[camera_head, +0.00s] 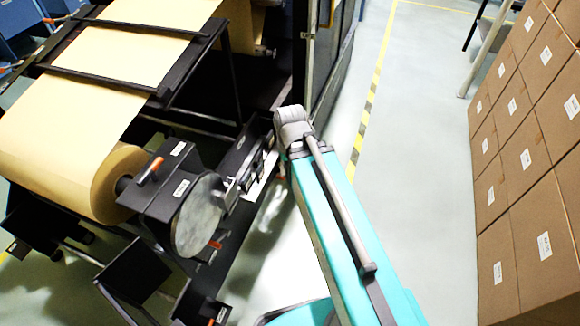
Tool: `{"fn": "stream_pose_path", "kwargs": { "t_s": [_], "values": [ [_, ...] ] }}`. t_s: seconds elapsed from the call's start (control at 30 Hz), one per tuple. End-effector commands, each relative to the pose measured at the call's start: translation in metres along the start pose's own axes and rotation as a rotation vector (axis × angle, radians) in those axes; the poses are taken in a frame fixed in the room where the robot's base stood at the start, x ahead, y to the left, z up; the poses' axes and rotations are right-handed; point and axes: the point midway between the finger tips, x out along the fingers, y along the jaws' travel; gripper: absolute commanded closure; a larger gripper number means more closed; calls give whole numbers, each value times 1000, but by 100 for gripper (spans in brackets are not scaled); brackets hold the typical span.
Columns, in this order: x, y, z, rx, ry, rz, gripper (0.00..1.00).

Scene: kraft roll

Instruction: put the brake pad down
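My arm reaches up from the lower right, and its grey wrist hangs beside the roll stand. What seems to be my gripper (236,190), dark and silver, is close to the right edge of a round grey brake disc (199,216). I cannot tell whether its fingers are open or shut. I cannot make out the brake pad for certain; it may be hidden at the gripper or among the dark parts there.
A large kraft paper roll (72,180) sits left of the disc on a dark frame, with its web running up over black bars (98,78). An orange-handled lever (150,171) sticks up nearby. Stacked cartons (535,160) stand at right. The floor (415,150) between is clear.

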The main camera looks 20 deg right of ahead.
Motion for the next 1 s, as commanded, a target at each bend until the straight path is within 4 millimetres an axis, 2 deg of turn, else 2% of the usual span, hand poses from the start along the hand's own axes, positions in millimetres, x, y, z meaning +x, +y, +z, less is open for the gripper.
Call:
{"fn": "stream_pose_path", "kwargs": {
  "t_s": [0.2,0.4,0.47,0.67,1.0],
  "values": [
    [0,0,-1,0,0,0,52],
    [0,0,-8,-18,4,-8,15],
    [1,0,-15,-40,9,-16,11],
    [3,1,-60,-184,43,-63,11],
    [4,19,-175,-580,191,-161,11]
  ]
}}
